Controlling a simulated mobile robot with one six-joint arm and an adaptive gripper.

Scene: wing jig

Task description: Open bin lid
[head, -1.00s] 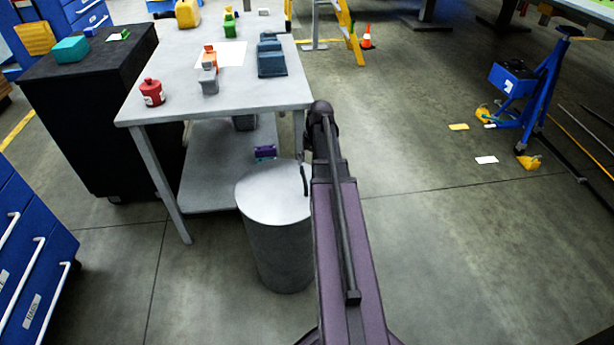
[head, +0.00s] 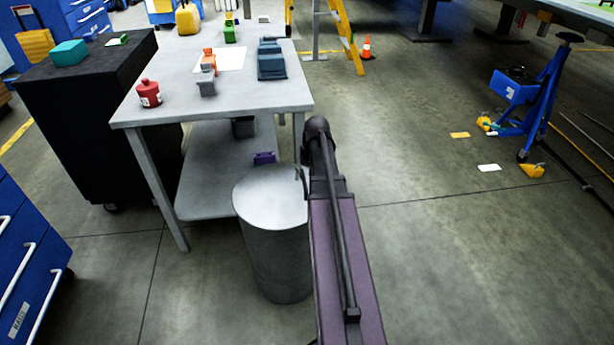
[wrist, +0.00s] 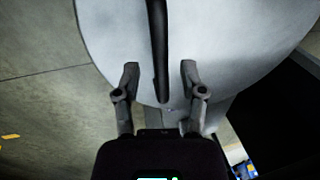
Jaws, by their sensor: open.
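The bin (head: 275,262) is a grey upright cylinder at the front right corner of the workbench. Its round pale grey lid (head: 265,195) lies flat on top and looks closed. In the wrist view the lid (wrist: 230,45) fills the upper part. A dark bar (wrist: 158,40) runs across it toward me. My gripper (wrist: 160,72) is open at the lid's near edge, with one finger on each side of the bar's near end and visible gaps between. I cannot tell whether anything touches. In the head view my arm hides most of the gripper and the lid's right edge.
A black cabinet (head: 90,135) and blue drawers (head: 28,262) are at left. The floor at right is mostly clear up to a blue stand (head: 541,100).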

